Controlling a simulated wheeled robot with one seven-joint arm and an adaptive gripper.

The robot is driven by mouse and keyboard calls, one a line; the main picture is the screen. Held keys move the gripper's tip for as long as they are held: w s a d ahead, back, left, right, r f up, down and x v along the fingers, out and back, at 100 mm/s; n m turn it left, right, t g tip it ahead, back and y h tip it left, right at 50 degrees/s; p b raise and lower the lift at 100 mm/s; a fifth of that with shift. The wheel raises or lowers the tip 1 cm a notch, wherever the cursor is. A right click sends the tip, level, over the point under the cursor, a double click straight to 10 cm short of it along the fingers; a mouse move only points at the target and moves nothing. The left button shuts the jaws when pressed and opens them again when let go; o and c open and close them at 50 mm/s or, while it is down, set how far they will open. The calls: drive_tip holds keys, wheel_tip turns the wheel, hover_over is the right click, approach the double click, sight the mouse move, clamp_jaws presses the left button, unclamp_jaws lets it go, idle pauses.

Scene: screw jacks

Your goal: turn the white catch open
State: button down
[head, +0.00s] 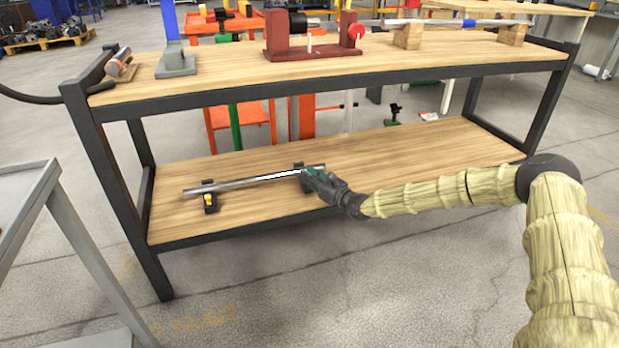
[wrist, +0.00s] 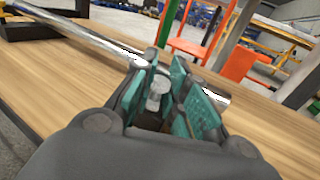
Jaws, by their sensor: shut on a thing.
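A bright metal rod (head: 240,181) lies across two dark brackets on the lower shelf of the bench. The left bracket (head: 209,188) has a yellow catch (head: 210,200). My gripper (head: 314,173) is at the right bracket (head: 298,166), near the rod's right end, and covers much of that bracket. In the wrist view, the white catch (wrist: 155,93) shows as a small pale knob between my green finger pads, and my gripper (wrist: 164,88) is shut on it. The rod (wrist: 100,40) passes just beyond the fingers. The catch's lower part is hidden.
The lower shelf (head: 430,155) is bare around the rod. The upper shelf (head: 200,86) above carries a dark red fixture (head: 310,52), a blue post with a grey foot (head: 176,63) and wooden blocks (head: 408,36). A grey cart (head: 80,240) stands at the left.

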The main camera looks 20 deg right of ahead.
drive_tip(key=shift+f+n+g+y+b, duration=0.1)
drive_tip(key=shift+n+g+y+b, duration=0.35)
drive_tip(key=shift+y+b, duration=0.25)
drive_tip(key=shift+n+g+y+b, duration=0.6)
drive_tip(key=shift+n+g+y, duration=0.15)
drive_tip(key=shift+n+y, duration=0.3)
drive_tip(key=shift+a+n+g+y, duration=0.1)
drive_tip(key=shift+n+g+y, duration=1.2)
drive_tip(key=shift+g+y, duration=0.3)
drive_tip(key=n+g+y+b, duration=0.1)
drive_tip(key=n+g+y, duration=0.1)
drive_tip(key=n+g, duration=0.1)
drive_tip(key=shift+w+f+g, duration=0.1)
drive_tip(key=shift+g, duration=0.5)
drive_tip(key=n+g+y+b, duration=0.1)
drive_tip(key=n+g+b, duration=0.1)
drive_tip(key=g, duration=0.2)
drive_tip(key=shift+f+n, duration=0.1)
drive_tip(key=shift+n, duration=0.2)
drive_tip(key=shift+n+g+b, duration=0.8)
drive_tip(key=shift+g+b, duration=0.25)
drive_tip(key=shift+g, duration=0.25)
drive_tip(key=shift+r+g, duration=0.2)
drive_tip(key=shift+g, duration=0.2)
